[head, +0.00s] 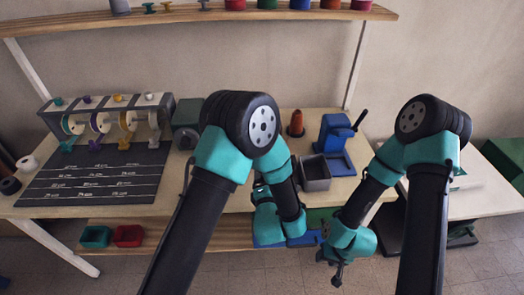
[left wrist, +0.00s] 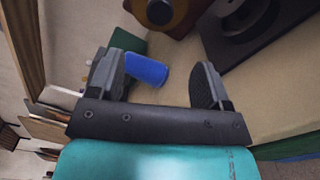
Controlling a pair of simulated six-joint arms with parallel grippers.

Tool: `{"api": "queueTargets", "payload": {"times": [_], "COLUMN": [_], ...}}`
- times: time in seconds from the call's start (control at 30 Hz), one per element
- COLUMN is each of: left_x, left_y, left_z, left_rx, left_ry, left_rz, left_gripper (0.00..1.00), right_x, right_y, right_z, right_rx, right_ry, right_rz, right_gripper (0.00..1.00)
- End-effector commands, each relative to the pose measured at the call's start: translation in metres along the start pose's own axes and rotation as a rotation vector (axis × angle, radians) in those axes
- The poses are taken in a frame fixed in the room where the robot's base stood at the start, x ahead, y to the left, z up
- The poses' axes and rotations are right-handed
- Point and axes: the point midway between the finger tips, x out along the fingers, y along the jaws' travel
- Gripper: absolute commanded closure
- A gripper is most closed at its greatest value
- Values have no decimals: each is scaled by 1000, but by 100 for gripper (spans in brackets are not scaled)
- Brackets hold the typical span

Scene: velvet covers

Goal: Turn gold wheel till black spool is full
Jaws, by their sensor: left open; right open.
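A row of several wheels stands on the grey rack at the left of the head view. The gold wheel (head: 127,120) is among them, third from the left. A dark roll (head: 10,186) lies at the table's far left edge; I cannot tell whether it is the black spool or how full it is. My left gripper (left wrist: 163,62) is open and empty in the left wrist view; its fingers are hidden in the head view. My right gripper (head: 338,276) is low in front of the table, apart from the wheels, and open.
A dark marked board (head: 95,178) lies before the wheels. A grey open box (head: 315,174) and a blue press (head: 336,138) stand mid-table. A blue cylinder (left wrist: 147,70) shows beyond my left fingers. Red and teal bins sit on the lower shelf.

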Motion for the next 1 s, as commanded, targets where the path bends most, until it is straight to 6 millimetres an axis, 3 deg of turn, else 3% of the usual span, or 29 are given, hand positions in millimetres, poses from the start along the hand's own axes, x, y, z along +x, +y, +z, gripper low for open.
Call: {"api": "queueTargets", "payload": {"times": [0.7,1.0], "left_x": [121,144], "left_y": [0,0], "left_z": [0,0], "left_rx": [-1,0], "left_ry": [0,-1], "left_rz": [0,-1], "left_gripper": [28,28], "right_x": [0,0], "right_y": [0,0], "right_z": [0,0], "right_rx": [0,0], "right_ry": [0,0], "right_rz": [0,0], "right_gripper": [57,57]}}
